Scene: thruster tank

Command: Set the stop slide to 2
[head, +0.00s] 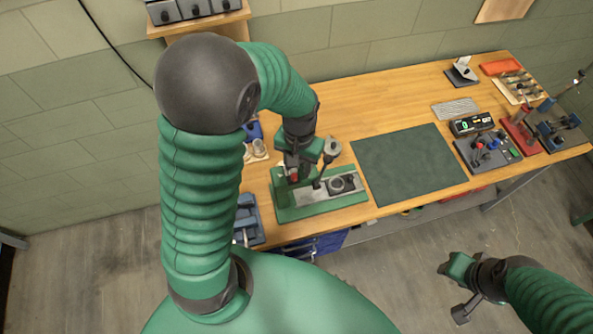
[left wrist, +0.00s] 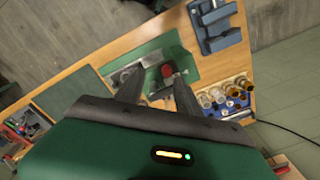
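A green base plate (head: 290,213) lies at the left end of the wooden bench, carrying a pale metal slide rail (head: 318,194) with a dark round part (head: 341,184). A red knob (head: 293,177) stands at its left end. It also shows in the left wrist view (left wrist: 167,71). My left gripper (head: 305,178) is over the fixture, its fingers pointing down. In the left wrist view its two fingers (left wrist: 157,90) are apart, with the red knob seen beyond the gap. Scale marks are too small to read. My right gripper (head: 449,268) hangs off the bench's front; its opening is unclear.
A dark green mat (head: 410,163) lies right of the fixture, clear. A blue vise (head: 248,220) is at the bench's left front. Small jars (left wrist: 220,96) stand near the fixture.

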